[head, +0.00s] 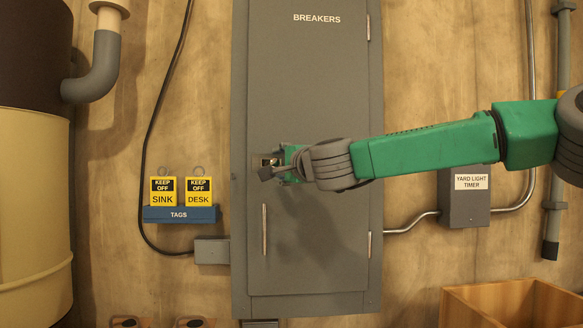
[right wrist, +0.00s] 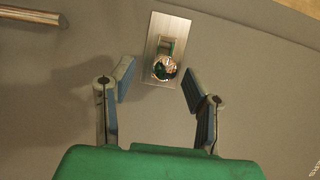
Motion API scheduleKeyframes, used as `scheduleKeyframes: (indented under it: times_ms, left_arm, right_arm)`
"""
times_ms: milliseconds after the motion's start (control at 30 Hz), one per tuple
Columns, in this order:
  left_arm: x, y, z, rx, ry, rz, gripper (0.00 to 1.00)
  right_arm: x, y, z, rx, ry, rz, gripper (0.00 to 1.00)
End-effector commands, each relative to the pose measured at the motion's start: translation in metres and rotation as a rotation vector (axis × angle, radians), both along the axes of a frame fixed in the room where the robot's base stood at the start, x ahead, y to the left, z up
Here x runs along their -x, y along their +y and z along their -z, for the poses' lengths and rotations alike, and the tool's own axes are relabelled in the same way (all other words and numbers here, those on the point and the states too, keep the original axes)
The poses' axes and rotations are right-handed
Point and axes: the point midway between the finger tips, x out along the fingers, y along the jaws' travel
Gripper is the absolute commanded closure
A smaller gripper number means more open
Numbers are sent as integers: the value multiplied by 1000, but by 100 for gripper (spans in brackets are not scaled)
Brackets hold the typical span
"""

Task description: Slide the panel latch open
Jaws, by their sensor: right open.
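The panel latch (head: 267,162) sits on the left side of the grey breaker panel door (head: 312,90), partly hidden by my right gripper (head: 272,171) in the head view. In the right wrist view the latch is a bright metal plate (right wrist: 157,47) with a slot and a shiny round knob (right wrist: 164,68). My right gripper (right wrist: 160,84) is open and empty. Its two fingers stand on either side of the knob's lower end, apart from it. My left gripper is not in view.
A door handle (head: 264,230) is below the latch; it also shows in the right wrist view (right wrist: 30,15). A blue tag holder (head: 180,214) with two yellow tags is at left. A timer box (head: 464,205) is at right, above a wooden crate (head: 510,290).

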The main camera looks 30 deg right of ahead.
Motion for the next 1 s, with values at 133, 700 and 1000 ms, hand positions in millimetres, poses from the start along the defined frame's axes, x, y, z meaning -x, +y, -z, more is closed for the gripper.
scheduleKeyframes:
  times_ms: [133,700,1000]
  left_arm:
    - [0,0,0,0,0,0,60]
    - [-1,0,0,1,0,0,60]
    - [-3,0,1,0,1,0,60]
  right_arm:
    - [34,1,-1,-2,-2,-2,57]
    - [97,4,2,-1,3,0,57]
    - [97,4,2,-1,3,0,57]
